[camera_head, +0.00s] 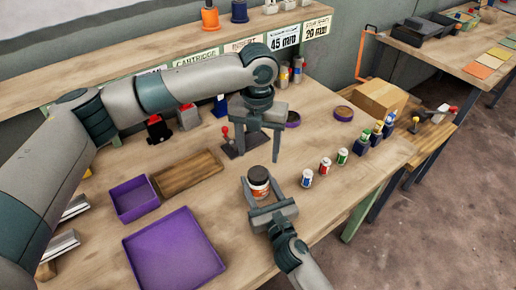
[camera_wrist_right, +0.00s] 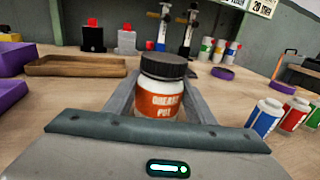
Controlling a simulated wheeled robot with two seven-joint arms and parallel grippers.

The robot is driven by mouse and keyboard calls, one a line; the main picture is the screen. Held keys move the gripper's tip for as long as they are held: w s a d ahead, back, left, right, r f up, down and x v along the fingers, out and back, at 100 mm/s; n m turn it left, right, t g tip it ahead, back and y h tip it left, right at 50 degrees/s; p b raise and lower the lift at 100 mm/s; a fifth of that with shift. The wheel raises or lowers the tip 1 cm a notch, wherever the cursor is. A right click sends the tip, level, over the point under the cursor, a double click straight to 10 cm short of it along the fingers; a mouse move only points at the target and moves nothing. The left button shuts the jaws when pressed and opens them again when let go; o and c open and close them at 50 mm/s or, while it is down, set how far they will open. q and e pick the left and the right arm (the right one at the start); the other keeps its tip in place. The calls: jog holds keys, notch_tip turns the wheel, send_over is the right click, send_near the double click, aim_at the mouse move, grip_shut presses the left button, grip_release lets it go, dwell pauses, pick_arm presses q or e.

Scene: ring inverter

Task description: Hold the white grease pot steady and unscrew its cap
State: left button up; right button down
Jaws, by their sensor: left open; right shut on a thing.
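The white grease pot (camera_wrist_right: 159,97) has an orange label and stands upright on the workbench. Its dark cap (camera_wrist_right: 164,66) sits on top; the pot also shows in the head view (camera_head: 258,187). My right gripper (camera_head: 258,188) is shut on the pot's body from the near side, a finger on each side. My left gripper (camera_head: 257,153) is open and empty, pointing down above and slightly behind the pot, apart from the cap.
Small red, blue and green-labelled bottles (camera_head: 325,166) stand right of the pot. A wooden tray (camera_head: 186,175) and purple trays (camera_head: 174,252) lie left. A lever device (camera_head: 233,145) stands behind. A cardboard box (camera_head: 378,99) is at the back right.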

aim_at(258, 173)
pick_arm(q)
jog(key=m, duration=0.3)
jog(key=shift+f, duration=0.15)
dwell(0.4)
jog(key=shift+f, duration=3.9)
jog(key=c, duration=1.1)
